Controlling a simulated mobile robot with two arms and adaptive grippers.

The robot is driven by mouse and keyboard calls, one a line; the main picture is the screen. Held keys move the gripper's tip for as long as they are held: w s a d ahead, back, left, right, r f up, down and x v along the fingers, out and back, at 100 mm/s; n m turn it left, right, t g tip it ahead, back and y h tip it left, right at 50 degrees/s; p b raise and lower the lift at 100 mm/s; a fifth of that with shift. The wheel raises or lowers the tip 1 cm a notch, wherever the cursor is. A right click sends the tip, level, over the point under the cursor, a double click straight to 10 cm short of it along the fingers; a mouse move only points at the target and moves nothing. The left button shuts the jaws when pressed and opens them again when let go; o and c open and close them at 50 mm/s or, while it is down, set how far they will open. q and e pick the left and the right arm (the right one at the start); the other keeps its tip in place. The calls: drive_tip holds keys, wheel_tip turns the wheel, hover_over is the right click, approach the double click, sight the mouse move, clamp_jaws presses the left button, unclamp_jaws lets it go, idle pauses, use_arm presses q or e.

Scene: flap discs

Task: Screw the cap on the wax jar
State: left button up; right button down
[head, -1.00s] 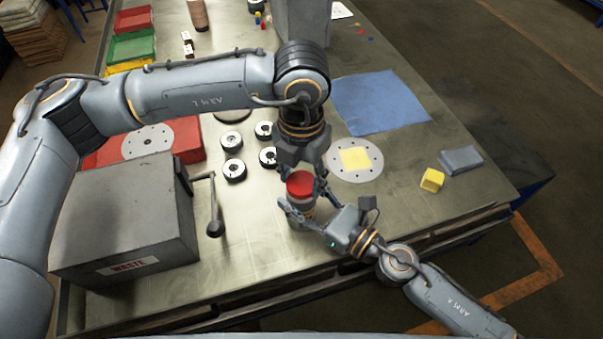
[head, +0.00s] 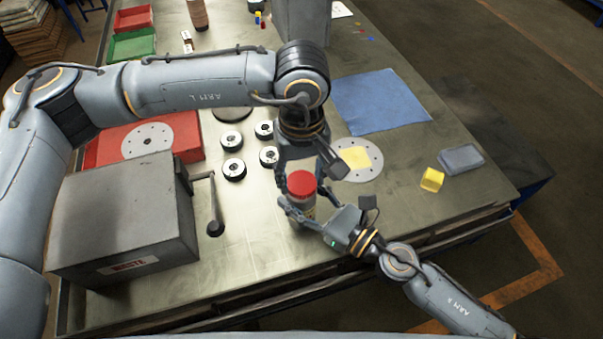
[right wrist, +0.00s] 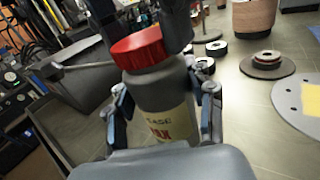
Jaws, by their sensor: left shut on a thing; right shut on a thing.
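The wax jar (head: 304,206) is a grey jar with a pale label, standing upright near the table's front edge. Its label shows in the right wrist view (right wrist: 170,124). The red cap (head: 301,183) is on top of the jar, and also shows in the right wrist view (right wrist: 138,47). I cannot tell how tightly it sits. My right gripper (head: 303,208) is shut on the jar's body, with a finger on each side. My left gripper (head: 304,178) comes down from above and is shut on the cap. Its finger contact is partly hidden.
A grey waste box (head: 125,225) with a crank handle stands at the left. Several black-and-white discs (head: 232,141) lie left of the jar. A round plate (head: 372,174) with a yellow square and a blue cloth (head: 380,101) lie to the right.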

use_arm(q)
drive_tip(key=m, duration=0.6)
drive_tip(key=o, duration=1.3)
drive_tip(key=shift+c, duration=0.2)
drive_tip(key=shift+r, duration=2.25)
drive_tip(key=shift+c, duration=0.4)
